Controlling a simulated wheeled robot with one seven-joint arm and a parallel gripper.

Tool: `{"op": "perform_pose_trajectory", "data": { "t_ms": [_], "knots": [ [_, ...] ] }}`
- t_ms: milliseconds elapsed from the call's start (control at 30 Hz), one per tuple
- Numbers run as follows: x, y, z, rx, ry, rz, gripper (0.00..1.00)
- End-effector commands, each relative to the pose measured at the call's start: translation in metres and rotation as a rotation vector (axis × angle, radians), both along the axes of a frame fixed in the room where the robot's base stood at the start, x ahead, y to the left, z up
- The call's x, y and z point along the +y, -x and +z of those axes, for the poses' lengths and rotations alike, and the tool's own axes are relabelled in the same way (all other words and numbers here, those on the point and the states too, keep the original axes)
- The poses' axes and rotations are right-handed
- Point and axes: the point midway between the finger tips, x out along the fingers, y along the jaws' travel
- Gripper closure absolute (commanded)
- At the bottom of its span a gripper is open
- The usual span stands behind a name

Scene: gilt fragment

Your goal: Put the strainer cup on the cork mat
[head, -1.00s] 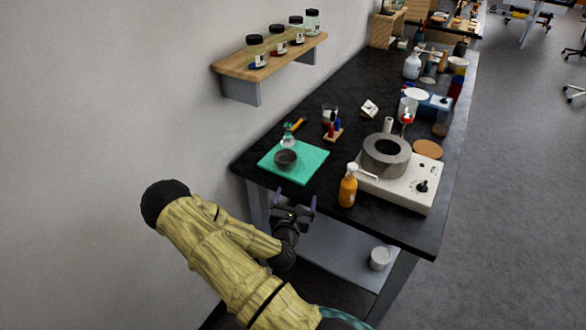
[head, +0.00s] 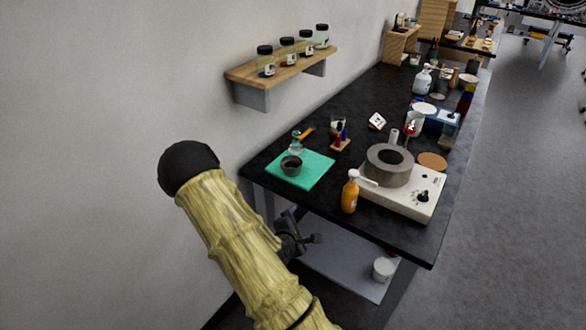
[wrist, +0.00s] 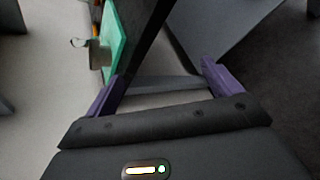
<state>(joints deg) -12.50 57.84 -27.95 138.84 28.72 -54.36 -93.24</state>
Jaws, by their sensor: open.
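A small dark grey round cup (head: 291,165), which looks like the strainer cup, stands upright on a green mat (head: 313,170) at the near left corner of the black bench. It also shows in the wrist view (wrist: 100,56), at the upper left. The cork mat (head: 432,161) is a flat brown disc on the bench, behind the white hotplate near the right edge; nothing lies on it. My gripper (head: 305,228) is off the bench's near edge, partly hidden behind my arm. In the wrist view my gripper (wrist: 160,72) is open and empty, apart from the cup.
An orange pump bottle (head: 350,192) and a white device with a grey ring (head: 405,198) stand between cup and cork mat. A wall shelf (head: 285,70) holds jars. A lower shelf (head: 345,270) carries a white tub.

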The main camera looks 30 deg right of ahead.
Motion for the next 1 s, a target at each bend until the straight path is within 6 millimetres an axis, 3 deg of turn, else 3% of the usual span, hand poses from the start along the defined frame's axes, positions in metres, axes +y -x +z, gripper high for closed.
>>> {"op": "perform_pose_trajectory", "data": {
  "t_ms": [267,467,700,1000],
  "knots": [
    [0.058,0.001,0.016,-0.139,-0.485,-0.223,0.1],
    [0.113,0.013,0.047,-0.185,-0.837,-0.427,0.1],
    [0.168,0.047,0.1,-0.172,-1.121,-0.674,0.1],
    [0.201,0.107,0.156,-0.155,-1.224,-0.955,0.1]
  ]
}}
